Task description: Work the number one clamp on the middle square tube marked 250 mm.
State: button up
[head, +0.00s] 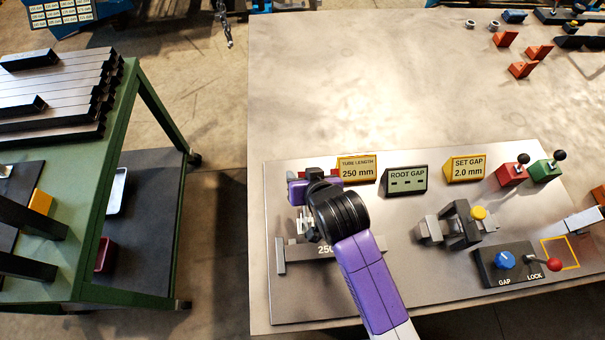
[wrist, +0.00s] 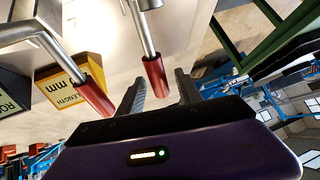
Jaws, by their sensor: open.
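Two steel clamp arms with red handles show in the wrist view. One handle (wrist: 154,76) appears between my fingers, the other (wrist: 97,98) left of them. I cannot read a number on either clamp. My gripper (wrist: 161,72) is open, its two black ribbed fingers on either side of the nearer handle in the picture; contact cannot be told. In the head view my wrist hides much of the clamps.
Yellow sign "TUBE LENGTH 250 mm" (head: 358,169), "ROOT GAP" display (head: 406,181) and "SET GAP 2.0 mm" sign (head: 466,169) stand behind. A grey fixture (head: 455,225) and gap/lock box (head: 510,264) are right. A green cart (head: 125,120) is left. The far table is mostly clear.

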jog(key=shift+c, duration=0.3)
grip_shut()
dwell(1.1)
